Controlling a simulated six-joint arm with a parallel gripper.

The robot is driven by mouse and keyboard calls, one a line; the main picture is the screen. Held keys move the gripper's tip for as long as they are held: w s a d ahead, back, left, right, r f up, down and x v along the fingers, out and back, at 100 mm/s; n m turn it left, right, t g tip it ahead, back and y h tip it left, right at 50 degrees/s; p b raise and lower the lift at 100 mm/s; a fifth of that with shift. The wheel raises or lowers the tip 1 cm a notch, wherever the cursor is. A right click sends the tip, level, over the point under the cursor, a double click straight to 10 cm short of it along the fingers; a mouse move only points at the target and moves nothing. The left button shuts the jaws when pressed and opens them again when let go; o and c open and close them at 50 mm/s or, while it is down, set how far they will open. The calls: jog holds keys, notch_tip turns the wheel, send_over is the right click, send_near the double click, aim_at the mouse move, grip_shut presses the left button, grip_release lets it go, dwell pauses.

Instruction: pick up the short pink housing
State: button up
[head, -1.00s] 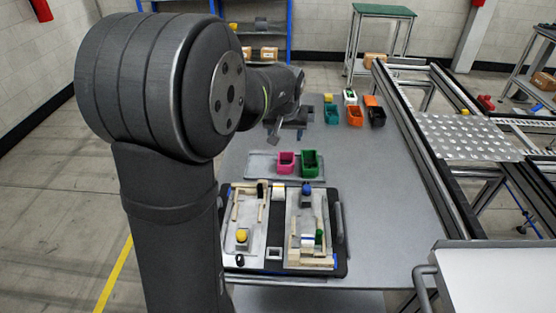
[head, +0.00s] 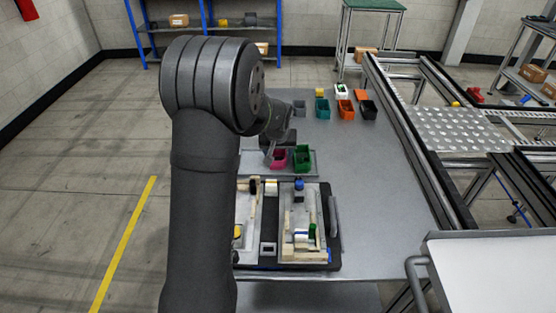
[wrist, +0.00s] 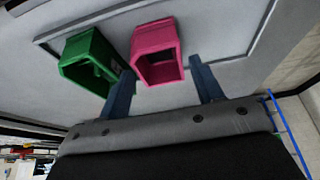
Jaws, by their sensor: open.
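The short pink housing (head: 280,161) stands on a grey tray (head: 251,168) on the table, left of a taller green housing (head: 302,161). In the wrist view, the pink housing (wrist: 157,52) lies just past my fingertips, across the gap between them, and shows its hollow opening. My gripper (wrist: 162,68) is open and empty, with its two dark blue fingers apart. The finger on the picture's left points at the gap between the pink housing and the green housing (wrist: 90,62). In the head view, my gripper (head: 270,150) is just above and left of the pink housing, partly hidden by my arm.
A fixture pallet (head: 334,255) with wooden blocks and small parts lies in front of the tray. Several coloured bins, including an orange one (head: 346,110), stand further back. A conveyor frame (head: 412,140) runs along the right. The table right of the tray is clear.

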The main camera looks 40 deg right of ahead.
aim_at(278, 158)
jog(key=shift+x, duration=1.5)
jog(key=shift+d, duration=0.1)
jog(key=shift+r, duration=0.1)
jog(key=c, duration=0.8)
jog(key=shift+r, duration=0.1)
